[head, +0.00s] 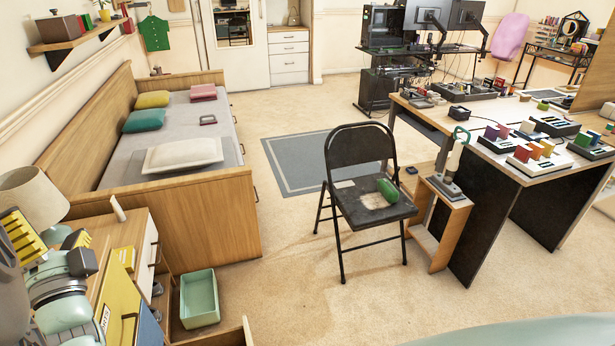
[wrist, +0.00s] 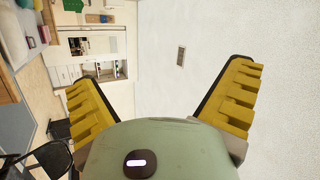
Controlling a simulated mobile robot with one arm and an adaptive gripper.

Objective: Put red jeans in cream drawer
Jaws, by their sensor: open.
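A folded reddish-pink cloth (head: 203,92) lies at the far end of the bed; I cannot tell for sure that it is the red jeans. Cream-white drawers (head: 289,48) at the back wall look shut. A nearer cabinet at the lower left also has a pale drawer front (head: 148,243); I cannot tell which is the cream drawer. My gripper (head: 48,240) is at the lower left, far from the cloth. In the wrist view my gripper (wrist: 160,80) has its yellow fingers wide apart, with nothing between them.
The wooden bed (head: 205,205) holds pillows and a small dark-red item (head: 208,120). A black folding chair (head: 365,195) with a green object stands mid-room by a cluttered desk (head: 500,165). A green bin (head: 199,298) is on the floor. Floor between bed and chair is clear.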

